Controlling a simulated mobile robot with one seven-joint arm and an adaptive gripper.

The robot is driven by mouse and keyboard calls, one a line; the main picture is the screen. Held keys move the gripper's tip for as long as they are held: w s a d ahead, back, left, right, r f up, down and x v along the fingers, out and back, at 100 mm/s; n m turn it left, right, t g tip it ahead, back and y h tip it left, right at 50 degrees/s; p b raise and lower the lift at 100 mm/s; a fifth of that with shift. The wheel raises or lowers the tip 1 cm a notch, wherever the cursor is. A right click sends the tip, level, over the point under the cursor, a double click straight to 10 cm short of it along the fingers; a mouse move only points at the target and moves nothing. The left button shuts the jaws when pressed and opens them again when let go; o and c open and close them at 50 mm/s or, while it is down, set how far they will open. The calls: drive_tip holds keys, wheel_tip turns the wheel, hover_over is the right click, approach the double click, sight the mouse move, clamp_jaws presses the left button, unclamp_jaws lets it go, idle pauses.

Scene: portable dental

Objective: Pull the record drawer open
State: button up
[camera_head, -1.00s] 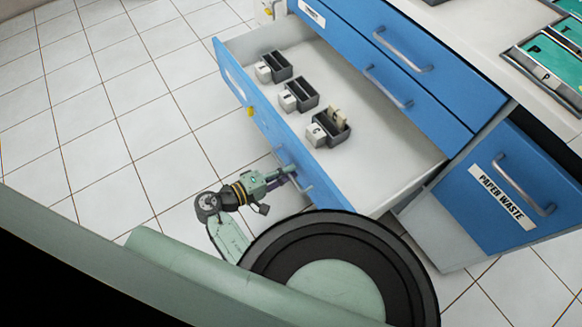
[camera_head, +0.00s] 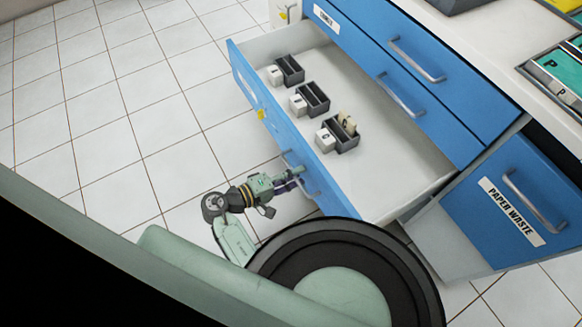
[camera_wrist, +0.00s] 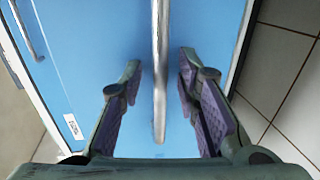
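The record drawer (camera_head: 262,118) has a blue front and is pulled well out of the cabinet, with its pale interior showing. Its bar handle (camera_wrist: 160,70) runs upright through the middle of the wrist view. My gripper (camera_head: 297,172) is at this handle on the outside of the drawer front. In the wrist view my gripper (camera_wrist: 161,85) has its two purple-padded fingers on either side of the bar. A gap shows between each finger and the bar, so the fingers look open around it and not clamped.
Several dark card boxes (camera_head: 313,98) with white tags stand inside the drawer. Shut blue drawers (camera_head: 440,85) are beside it, and a paper waste front (camera_head: 512,210) is at right. White tiled floor (camera_head: 130,120) lies clear at left.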

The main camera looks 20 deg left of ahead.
drive_tip(key=v, duration=1.2)
